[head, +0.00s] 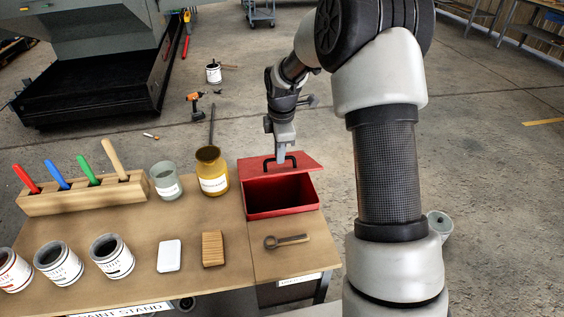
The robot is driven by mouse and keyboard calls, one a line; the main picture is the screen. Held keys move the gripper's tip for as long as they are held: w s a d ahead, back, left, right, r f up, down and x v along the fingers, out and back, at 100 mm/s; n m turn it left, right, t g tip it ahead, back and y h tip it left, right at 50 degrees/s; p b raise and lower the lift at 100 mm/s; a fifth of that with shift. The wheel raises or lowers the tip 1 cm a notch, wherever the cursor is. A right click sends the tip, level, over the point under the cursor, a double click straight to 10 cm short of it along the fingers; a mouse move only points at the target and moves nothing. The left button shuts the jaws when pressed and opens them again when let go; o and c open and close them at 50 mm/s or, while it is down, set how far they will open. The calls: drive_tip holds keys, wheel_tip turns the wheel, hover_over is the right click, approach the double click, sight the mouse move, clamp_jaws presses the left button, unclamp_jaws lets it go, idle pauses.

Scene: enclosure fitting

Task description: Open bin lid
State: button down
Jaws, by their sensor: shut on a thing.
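The red bin (284,213) stands at the back right of the paint table, and its dark inside shows from the front. Its red lid (306,165) is raised along the back of the bin, with a black handle (266,166) on it. My gripper (282,160) comes down from above and is shut on the handle. The fingertips partly hide the handle's middle.
A wrench (287,241) lies in front of the bin. A yellow can (212,180) with a brush stands close to its left, beside a glass jar (166,182). A wood block (213,249) and white block (169,256) lie further forward. Paint cans (113,262) stand front left.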

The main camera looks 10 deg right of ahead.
drive_tip(key=w+r+p, duration=0.3)
drive_tip(key=w+p, duration=0.3)
drive_tip(key=w, duration=0.3)
drive_tip(key=w+r+p, duration=0.3)
drive_tip(key=w+p, duration=0.3)
drive_tip(key=w, duration=0.2)
drive_tip(key=shift+w+r, duration=0.35)
drive_tip(key=c, duration=2.1)
unclamp_jaws()
drive_tip(key=shift+f, duration=0.1)
drive_tip(key=shift+o, duration=1.3)
drive_tip(key=shift+w, duration=0.2)
drive_tip(key=s+r, duration=0.3)
drive_tip(key=r, duration=1.4)
drive_tip(key=shift+s+r, duration=0.15)
drive_tip(key=shift+r, duration=0.1)
